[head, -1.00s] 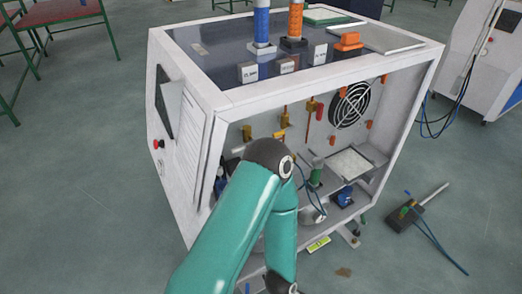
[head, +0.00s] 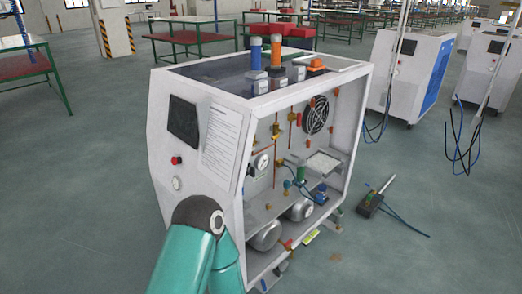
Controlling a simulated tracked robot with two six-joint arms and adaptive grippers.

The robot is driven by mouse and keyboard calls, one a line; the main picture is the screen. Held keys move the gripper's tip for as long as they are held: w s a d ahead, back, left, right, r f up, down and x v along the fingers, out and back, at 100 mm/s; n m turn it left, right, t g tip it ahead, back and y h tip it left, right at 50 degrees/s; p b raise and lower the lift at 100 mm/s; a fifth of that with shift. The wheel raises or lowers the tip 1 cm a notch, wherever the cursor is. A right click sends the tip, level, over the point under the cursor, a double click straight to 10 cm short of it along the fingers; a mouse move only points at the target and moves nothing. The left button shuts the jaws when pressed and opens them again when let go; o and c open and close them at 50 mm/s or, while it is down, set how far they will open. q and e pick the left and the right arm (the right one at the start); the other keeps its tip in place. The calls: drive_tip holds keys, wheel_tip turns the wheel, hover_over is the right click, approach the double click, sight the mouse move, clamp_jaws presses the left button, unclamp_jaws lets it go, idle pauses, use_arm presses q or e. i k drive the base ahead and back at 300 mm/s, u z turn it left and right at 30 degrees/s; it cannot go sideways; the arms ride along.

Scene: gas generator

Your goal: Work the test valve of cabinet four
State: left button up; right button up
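The white open-sided cabinet (head: 232,99) stands on the floor ahead. No cabinet number is readable, so I cannot tell whether it is cabinet four. Inside are a round gauge (head: 261,161), brass fittings on orange pipes (head: 277,131), a green-blue fitting (head: 299,174) and a red-handled valve (head: 287,244) low at the front. I cannot tell which part is the test valve. One teal arm of mine rises from the bottom edge in front of the cabinet's lower left corner. Neither gripper can be made out.
Blue (head: 256,52) and orange (head: 276,50) columns stand on the cabinet top. A dark box with a rod and cable (head: 369,205) lies on the floor to the right. Other white cabinets (head: 411,75) stand behind right. Tables (head: 187,38) stand behind. Floor at left is clear.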

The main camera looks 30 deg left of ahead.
sight(278, 135)
drive_tip(key=u, duration=0.15)
drive_tip(key=k, duration=0.35)
drive_tip(key=u, duration=0.65)
drive_tip(key=i, duration=1.05)
drive_tip(key=z, duration=0.05)
